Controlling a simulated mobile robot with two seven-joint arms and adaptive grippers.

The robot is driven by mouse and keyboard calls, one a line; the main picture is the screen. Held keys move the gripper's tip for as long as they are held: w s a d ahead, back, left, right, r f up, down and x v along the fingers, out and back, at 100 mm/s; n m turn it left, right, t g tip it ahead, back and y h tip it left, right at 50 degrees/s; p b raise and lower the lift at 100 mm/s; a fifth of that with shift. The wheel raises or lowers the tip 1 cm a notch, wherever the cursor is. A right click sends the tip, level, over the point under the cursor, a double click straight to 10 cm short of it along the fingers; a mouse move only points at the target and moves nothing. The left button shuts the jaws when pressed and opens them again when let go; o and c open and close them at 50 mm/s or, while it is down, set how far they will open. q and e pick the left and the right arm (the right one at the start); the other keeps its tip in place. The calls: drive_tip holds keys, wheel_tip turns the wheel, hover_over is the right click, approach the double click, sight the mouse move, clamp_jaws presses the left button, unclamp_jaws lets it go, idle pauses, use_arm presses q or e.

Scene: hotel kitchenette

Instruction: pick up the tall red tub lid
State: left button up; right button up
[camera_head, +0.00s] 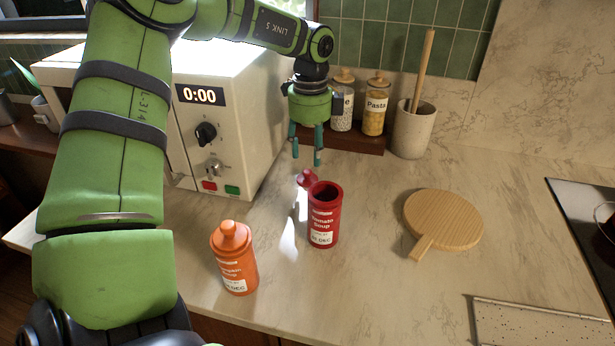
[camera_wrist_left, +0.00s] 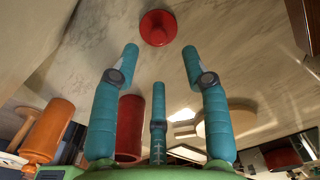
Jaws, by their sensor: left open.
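The red lid (camera_head: 307,179) lies on the counter just behind and left of the open red tub (camera_head: 324,228) labelled Tomato Soup. In the left wrist view the lid (camera_wrist_left: 158,27) shows round with a knob, beyond the fingertips and apart from them. My left gripper (camera_head: 307,159) points down above the counter, behind the lid in the head view, open and empty. The red tub also shows in the left wrist view (camera_wrist_left: 130,112), partly hidden by a finger. My right gripper is in neither view.
An orange lidded tub (camera_head: 234,262) stands at the front left. A white microwave (camera_head: 240,110) is left of my gripper; jars (camera_head: 375,108) and a utensil crock (camera_head: 412,130) stand behind. A round wooden board (camera_head: 445,219) lies right, with clear counter between it and the red tub.

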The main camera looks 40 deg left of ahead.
sight(308, 171)
use_arm(q)
drive_tip(key=f, duration=0.1)
drive_tip(key=f+p, duration=0.1)
drive_tip(key=f, duration=0.2)
drive_tip(key=shift+a+f+p, duration=0.3)
drive_tip(key=shift+a+p, duration=0.05)
drive_tip(key=shift+p, duration=0.05)
drive_tip(key=shift+f, duration=0.4)
drive_tip(key=c, duration=0.9)
